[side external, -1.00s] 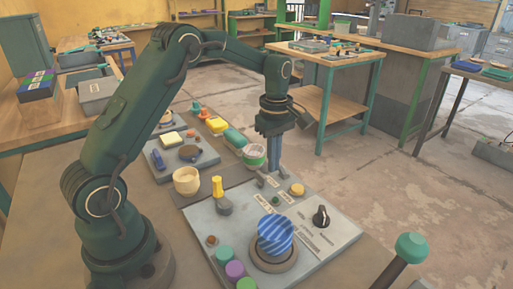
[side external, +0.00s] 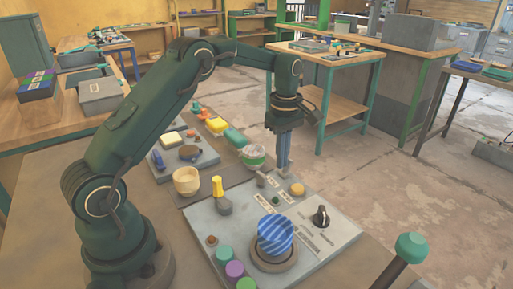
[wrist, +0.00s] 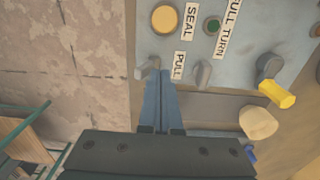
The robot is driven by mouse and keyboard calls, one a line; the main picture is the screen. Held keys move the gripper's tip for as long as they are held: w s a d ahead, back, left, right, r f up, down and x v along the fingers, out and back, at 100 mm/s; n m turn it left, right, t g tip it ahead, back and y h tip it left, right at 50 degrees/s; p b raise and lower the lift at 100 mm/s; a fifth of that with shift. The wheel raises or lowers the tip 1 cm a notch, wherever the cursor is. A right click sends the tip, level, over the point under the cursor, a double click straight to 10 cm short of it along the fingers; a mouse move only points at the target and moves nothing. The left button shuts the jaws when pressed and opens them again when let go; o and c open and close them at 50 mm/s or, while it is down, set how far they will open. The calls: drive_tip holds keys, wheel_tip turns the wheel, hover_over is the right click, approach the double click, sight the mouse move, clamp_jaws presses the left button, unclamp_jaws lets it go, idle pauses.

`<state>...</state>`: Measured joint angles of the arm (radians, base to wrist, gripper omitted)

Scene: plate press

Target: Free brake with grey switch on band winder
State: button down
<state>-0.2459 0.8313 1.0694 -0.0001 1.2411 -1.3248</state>
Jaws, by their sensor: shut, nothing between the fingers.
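A grey control panel (side external: 333,232) lies on the bench; no label naming the band winder or brake is readable. A grey switch (wrist: 201,73) stands near the panel's edge in the wrist view, beside a PULL label. It also shows in the side view (side external: 262,180), left of my fingers. A second grey piece (wrist: 148,62) lies right at my fingertips, partly hidden by them. My gripper (wrist: 158,73) is shut and empty, fingers pointing down at the panel's far edge; it also shows in the side view (side external: 284,171). Whether the tips touch the second piece I cannot tell.
The panel also carries a yellow button (wrist: 165,19), a green button (wrist: 213,25), a yellow-handled lever (wrist: 277,94), a black knob (side external: 320,216) and a blue striped dome (side external: 276,235). A beige cup (side external: 186,181) and striped pot (side external: 253,156) stand beyond it.

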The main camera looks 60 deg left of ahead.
wheel_tip(320, 180, up, 7)
drive_tip(key=s, duration=0.1)
idle(0.8)
drive_tip(key=shift+s, duration=0.1)
wheel_tip(320, 180, up, 7)
drive_tip(key=t, duration=0.2)
hover_over(278, 179)
drive_tip(key=s+d, duration=0.2)
drive_tip(key=d, duration=0.1)
drive_tip(key=s+d+r+m+t, duration=0.25)
drive_tip(key=s+r+m, duration=0.2)
drive_tip(key=s, duration=0.25)
drive_tip(key=s+d+f+m+t, duration=0.1)
drive_tip(key=s+d+f+m, duration=0.2)
drive_tip(key=s+f+m, duration=0.5)
drive_tip(key=s+m, duration=0.3)
drive_tip(key=m, duration=0.2)
drive_tip(key=shift+s+d+f, duration=0.2)
drive_tip(key=shift+s+d, duration=0.05)
drive_tip(key=shift+d, duration=0.05)
